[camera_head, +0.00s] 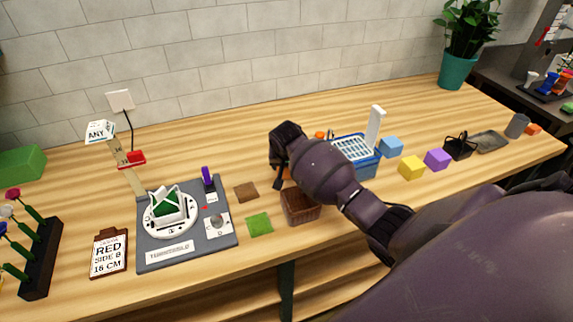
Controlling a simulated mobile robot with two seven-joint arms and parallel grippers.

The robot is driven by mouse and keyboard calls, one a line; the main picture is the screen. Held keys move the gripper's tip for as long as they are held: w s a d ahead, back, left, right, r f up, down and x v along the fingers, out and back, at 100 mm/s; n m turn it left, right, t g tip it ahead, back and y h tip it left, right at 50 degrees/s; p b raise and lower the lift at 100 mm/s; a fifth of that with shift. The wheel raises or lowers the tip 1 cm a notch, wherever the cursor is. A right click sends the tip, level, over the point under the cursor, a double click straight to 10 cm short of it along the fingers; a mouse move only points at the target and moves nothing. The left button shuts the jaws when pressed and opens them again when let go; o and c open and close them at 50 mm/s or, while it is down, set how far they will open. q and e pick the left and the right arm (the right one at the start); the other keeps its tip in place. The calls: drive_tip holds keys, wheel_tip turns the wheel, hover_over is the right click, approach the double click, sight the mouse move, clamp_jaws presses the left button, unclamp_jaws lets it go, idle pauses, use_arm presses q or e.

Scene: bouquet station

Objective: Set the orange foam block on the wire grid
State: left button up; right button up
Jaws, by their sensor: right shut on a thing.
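My right gripper (281,182) reaches down at the middle of the table, beside a brown basket. It is shut on an orange thing (287,173), probably the orange foam block; the gripper and wrist hide most of it. The white wire grid (352,148) lies over a blue basin (365,169) to the right, partly behind my right forearm. My left gripper is not in view.
The brown basket (301,207) stands just below the gripper. Blue (391,147), yellow (411,168) and purple (437,159) blocks sit right of the basin. A grey board (225,240) with a turntable, a brown square (246,192) and a green square (259,224) lie left.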

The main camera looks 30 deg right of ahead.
drive_tip(key=shift+f, duration=0.3)
drive_tip(key=shift+f, duration=0.1)
drive_tip(key=o, duration=0.9)
drive_tip(key=v, duration=1.2)
drive_tip(key=shift+r, duration=0.2)
drive_tip(key=shift+f, duration=0.1)
